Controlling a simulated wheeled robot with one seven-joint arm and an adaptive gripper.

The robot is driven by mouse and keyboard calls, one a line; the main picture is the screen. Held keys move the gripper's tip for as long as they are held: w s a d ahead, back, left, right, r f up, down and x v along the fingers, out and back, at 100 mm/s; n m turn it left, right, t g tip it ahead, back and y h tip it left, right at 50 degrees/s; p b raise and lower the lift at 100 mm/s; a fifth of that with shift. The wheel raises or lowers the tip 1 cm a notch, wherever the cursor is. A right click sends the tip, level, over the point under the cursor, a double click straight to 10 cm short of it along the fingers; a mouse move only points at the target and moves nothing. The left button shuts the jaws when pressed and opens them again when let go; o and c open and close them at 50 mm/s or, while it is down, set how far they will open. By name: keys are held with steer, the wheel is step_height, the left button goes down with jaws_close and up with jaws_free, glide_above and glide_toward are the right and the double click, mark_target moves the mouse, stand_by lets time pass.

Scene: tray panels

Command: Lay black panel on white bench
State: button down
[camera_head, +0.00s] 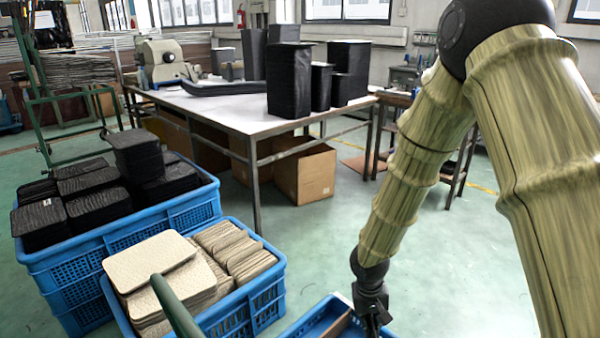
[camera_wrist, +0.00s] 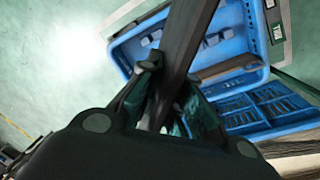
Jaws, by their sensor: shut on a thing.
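My gripper (camera_head: 372,322) is low at the bottom right of the head view, over a blue crate (camera_head: 312,318). In the wrist view its fingers (camera_wrist: 172,82) are shut on a long dark panel, the black panel (camera_wrist: 188,40), seen nearly edge-on. The panel runs up and out of the top of that view; its lower end is hidden by the gripper. The white bench (camera_head: 205,108) stands at upper centre in the head view, well away from my gripper.
Several black stacks (camera_head: 288,80) and a grey machine (camera_head: 165,60) stand on the bench. Blue crates of black pads (camera_head: 95,208) and beige pads (camera_head: 150,260) are at left. A cardboard box (camera_head: 305,175) is under the bench. Bare green floor (camera_head: 325,240) lies between.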

steer(key=shift+s+a+r+p, duration=0.1)
steer(key=shift+s+r+p, duration=0.15)
steer(key=shift+r+p, duration=1.55)
steer(key=shift+s+d+r+p, duration=0.1)
steer(key=shift+s+r+p, duration=0.2)
steer(key=shift+r+p, duration=1.5)
steer(key=shift+s+a+r+p, duration=0.2)
steer(key=shift+r+p, duration=0.6)
steer(key=shift+p, duration=1.9)
